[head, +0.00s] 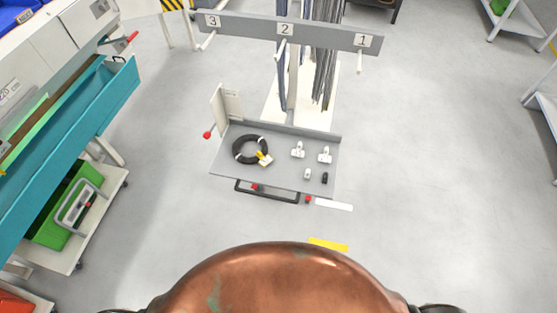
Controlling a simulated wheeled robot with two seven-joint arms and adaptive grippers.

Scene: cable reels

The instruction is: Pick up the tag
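A small yellow and cream piece that looks like the tag (265,160) lies at the right edge of a coiled black cable (238,156). The coil rests on the left part of a grey tray (228,171) on the stand. The tag is too small to read, and I cannot tell whether it is attached to the coil. Neither of my grippers is in view.
White fittings (298,150) (325,156) and a small black one (325,178) lie on the tray's right side. Behind it stands a numbered rack (258,26) with hanging cables (324,65). A teal bench (60,130) is at left. The floor around the stand is mostly clear.

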